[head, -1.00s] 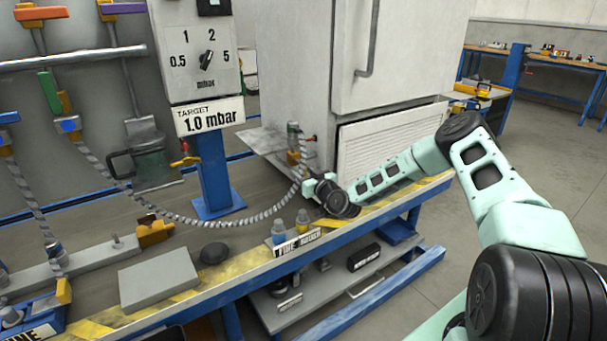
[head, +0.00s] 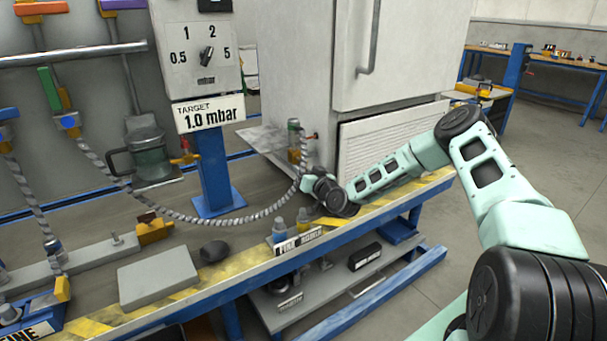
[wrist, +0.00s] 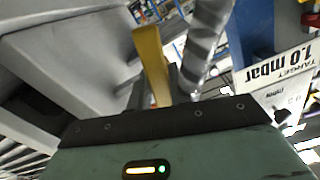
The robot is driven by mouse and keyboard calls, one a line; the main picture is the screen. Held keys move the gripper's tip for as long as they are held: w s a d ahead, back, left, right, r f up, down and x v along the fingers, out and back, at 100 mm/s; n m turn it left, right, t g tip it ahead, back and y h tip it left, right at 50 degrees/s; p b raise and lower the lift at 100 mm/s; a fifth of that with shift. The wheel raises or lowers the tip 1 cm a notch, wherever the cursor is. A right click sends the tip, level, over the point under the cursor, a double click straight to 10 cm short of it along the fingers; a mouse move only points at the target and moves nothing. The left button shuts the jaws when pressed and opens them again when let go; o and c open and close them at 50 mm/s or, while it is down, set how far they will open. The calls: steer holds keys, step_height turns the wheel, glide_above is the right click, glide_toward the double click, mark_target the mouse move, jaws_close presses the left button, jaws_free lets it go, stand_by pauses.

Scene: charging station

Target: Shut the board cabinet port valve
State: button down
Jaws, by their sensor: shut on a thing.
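The board cabinet (head: 290,60) is a pale grey box at the centre of the head view. Its port (head: 294,140) is a small upright fitting at the lower left side, with a yellow-orange part at its base. A ribbed grey hose (head: 235,219) hangs to it from the left. My gripper (head: 308,180) is low beside the port and hides part of it. In the wrist view a yellow lever (wrist: 150,60) stands between the fingers, and my gripper (wrist: 160,88) is shut on it. The ribbed hose (wrist: 206,35) passes close by. The lever's exact angle is hard to tell.
A gauge post (head: 208,118) with a dial and a "TARGET 1.0 mbar" sign stands left of the cabinet. A grey block (head: 158,278) and a dark round object (head: 214,251) lie on the bench.

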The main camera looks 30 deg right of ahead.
steer(key=m, duration=0.2)
steer(key=m+b, duration=0.1)
steer(key=shift+a+r+m, duration=0.15)
steer(key=shift+a+m, duration=0.25)
steer(key=m, duration=0.3)
steer(key=shift+a+r+m+b, duration=0.25)
steer(key=shift+r+m+b, duration=0.05)
steer(key=m, duration=0.3)
steer(key=shift+a+r+m+b, duration=0.2)
steer(key=shift+r+m+b, duration=0.1)
steer(key=shift+r+b, duration=0.1)
steer(key=shift+a+r+m, duration=0.1)
steer(key=shift+r+m, duration=0.1)
steer(key=shift+m, duration=0.7)
steer(key=shift+r+m, duration=0.15)
steer(key=shift+m, duration=0.75)
steer(key=c, duration=1.3)
jaws_free()
steer(key=shift+r, duration=0.1)
steer(key=s, duration=1.7)
steer(key=shift+s+d, duration=0.25)
steer(key=shift+d, duration=0.05)
